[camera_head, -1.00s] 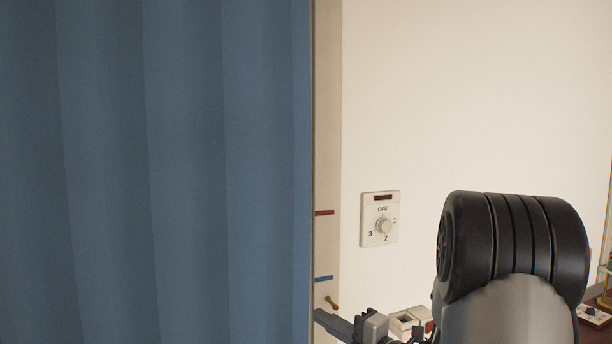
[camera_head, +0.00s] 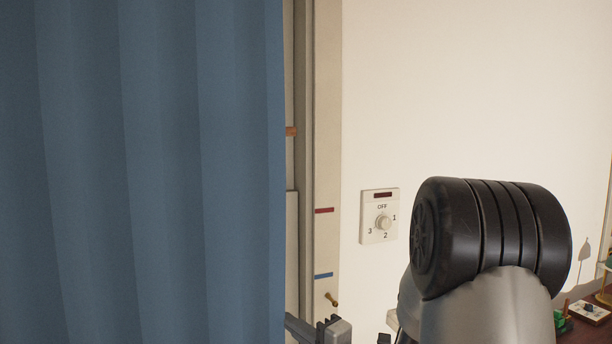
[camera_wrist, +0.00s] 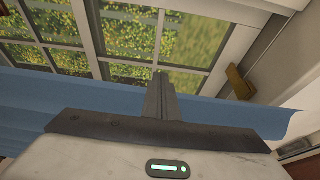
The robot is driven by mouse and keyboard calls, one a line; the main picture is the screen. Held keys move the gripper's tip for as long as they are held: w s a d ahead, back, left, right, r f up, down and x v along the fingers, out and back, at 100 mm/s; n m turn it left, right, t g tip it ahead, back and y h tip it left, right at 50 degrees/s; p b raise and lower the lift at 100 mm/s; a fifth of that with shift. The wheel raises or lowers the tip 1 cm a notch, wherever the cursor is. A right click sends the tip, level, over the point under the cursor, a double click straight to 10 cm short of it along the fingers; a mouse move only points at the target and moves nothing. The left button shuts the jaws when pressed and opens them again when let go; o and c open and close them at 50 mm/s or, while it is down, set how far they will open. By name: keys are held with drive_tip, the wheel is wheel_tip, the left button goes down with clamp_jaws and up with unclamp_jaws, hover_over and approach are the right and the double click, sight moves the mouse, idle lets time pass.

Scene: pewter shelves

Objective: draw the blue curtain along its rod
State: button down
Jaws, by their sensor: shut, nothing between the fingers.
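The blue curtain (camera_head: 150,170) hangs in folds over the left part of the head view, its free right edge at the window frame. In the wrist view the curtain (camera_wrist: 30,100) runs as a blue band across the middle, on both sides of my gripper (camera_wrist: 160,78). The fingers are shut together, with the window beyond their tips. In the head view my gripper (camera_head: 305,328) is low, at the curtain's right edge, and its tips are hidden by the curtain. The rod is in neither view.
A window (camera_wrist: 125,35) with several panes is behind the curtain. A dial switch (camera_head: 380,216) is on the wall. A brass-coloured peg (camera_head: 331,299) sits below the blue mark. Small items stand on a dark surface (camera_head: 585,335) at lower right.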

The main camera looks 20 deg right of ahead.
sight(254, 334)
drive_tip(key=a, duration=0.8)
drive_tip(key=shift+s+a, duration=0.2)
drive_tip(key=shift+a, duration=0.05)
